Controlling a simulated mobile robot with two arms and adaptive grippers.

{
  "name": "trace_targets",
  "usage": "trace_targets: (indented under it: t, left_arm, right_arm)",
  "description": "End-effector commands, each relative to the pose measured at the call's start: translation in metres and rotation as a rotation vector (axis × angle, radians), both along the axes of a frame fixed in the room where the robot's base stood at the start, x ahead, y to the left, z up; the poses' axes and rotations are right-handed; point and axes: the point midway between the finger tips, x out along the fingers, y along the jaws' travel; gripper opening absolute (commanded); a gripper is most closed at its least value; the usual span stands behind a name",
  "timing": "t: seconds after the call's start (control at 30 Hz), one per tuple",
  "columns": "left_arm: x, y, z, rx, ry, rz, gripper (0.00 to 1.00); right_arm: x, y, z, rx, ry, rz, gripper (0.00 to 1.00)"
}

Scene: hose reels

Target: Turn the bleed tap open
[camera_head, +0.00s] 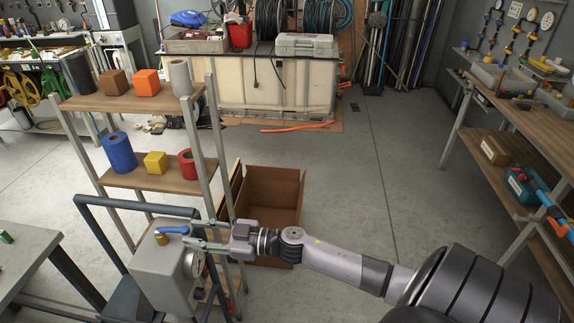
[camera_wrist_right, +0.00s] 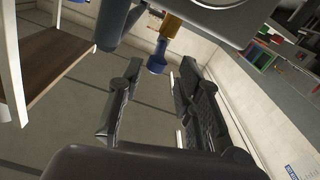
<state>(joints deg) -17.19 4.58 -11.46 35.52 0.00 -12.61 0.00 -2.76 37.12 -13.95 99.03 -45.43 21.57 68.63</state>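The bleed tap has a blue lever (camera_head: 171,230) over a brass body (camera_head: 161,239), on top of a grey box-shaped unit (camera_head: 160,275) at the lower left in the head view. My right gripper (camera_head: 188,234) reaches in from the right, with its fingertips by the lever's right end. In the right wrist view, the blue lever end (camera_wrist_right: 157,63) and brass body (camera_wrist_right: 171,26) show just beyond the space between the fingers. The right gripper (camera_wrist_right: 156,80) is open, with a gap on each side of the lever. My left gripper is not in view.
A round gauge (camera_head: 194,262) sits on the unit's right side, close below the gripper. A shelf rack (camera_head: 140,103) with cans and blocks stands behind the unit. An open cardboard box (camera_head: 270,195) is on the floor beyond my right forearm. Floor in the middle is clear.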

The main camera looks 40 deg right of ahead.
Motion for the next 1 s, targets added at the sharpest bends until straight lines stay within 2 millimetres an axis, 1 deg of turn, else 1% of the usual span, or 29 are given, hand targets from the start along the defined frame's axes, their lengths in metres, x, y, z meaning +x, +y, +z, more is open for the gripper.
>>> trace_targets:
  t: [0.03,0.1,0.6,0.63,0.77,1.0]
  left_arm:
    - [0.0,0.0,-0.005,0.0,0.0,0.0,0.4]
    - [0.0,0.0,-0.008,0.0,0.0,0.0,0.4]
    - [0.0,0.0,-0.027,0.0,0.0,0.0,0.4]
    - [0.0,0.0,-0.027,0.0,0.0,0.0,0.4]
    - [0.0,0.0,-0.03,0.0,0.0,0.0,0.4]
    - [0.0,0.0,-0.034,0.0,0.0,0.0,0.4]
  right_arm:
    - [-0.009,-0.006,-0.004,-0.004,0.002,0.002,0.32]
    - [-0.02,-0.014,-0.005,-0.004,0.004,0.002,0.32]
    - [-0.095,-0.073,-0.003,-0.003,0.004,0.002,0.32]
    - [-0.095,-0.076,-0.006,-0.002,0.006,-0.006,0.32]
    - [-0.087,-0.089,-0.027,-0.002,0.026,-0.07,0.32]
    - [-0.081,-0.113,-0.07,-0.009,0.074,-0.173,0.32]
